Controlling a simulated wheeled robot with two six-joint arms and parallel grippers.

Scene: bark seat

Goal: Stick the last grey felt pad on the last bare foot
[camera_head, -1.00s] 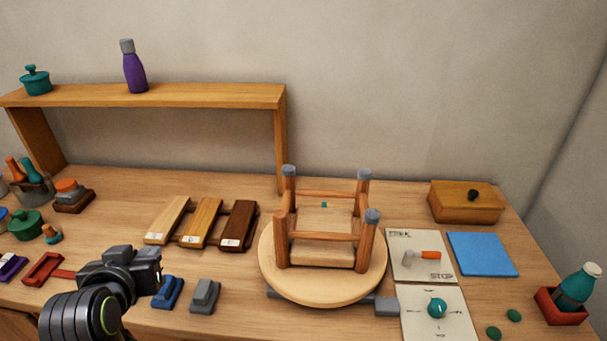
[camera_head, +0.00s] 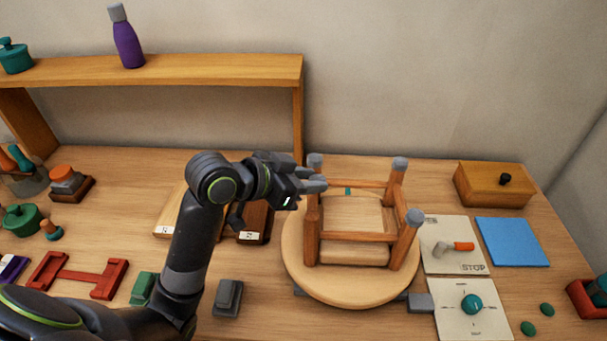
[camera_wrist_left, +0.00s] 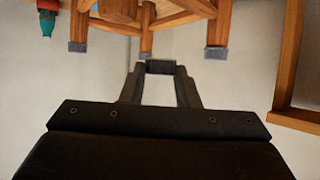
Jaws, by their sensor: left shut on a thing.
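An upside-down wooden stool (camera_head: 355,237) rests on a round turntable (camera_head: 350,291), legs up. Three feet carry grey pads: back left (camera_head: 315,160), back right (camera_head: 400,163) and front right (camera_head: 414,217). These three also show in the left wrist view (camera_wrist_left: 216,53). The front left leg (camera_head: 312,235) has its top hidden behind my left gripper (camera_head: 318,184). In the left wrist view that gripper is shut on a small grey felt pad (camera_wrist_left: 160,67) between its fingertips, apart from the capped feet there. My right gripper is not in view.
A shelf (camera_head: 160,70) stands behind my arm. Wood sample boards (camera_head: 170,215) lie under the arm. Cards with a lever (camera_head: 455,246) and a teal knob (camera_head: 471,303), a blue sheet (camera_head: 511,241) and a wooden box (camera_head: 493,185) are on the right.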

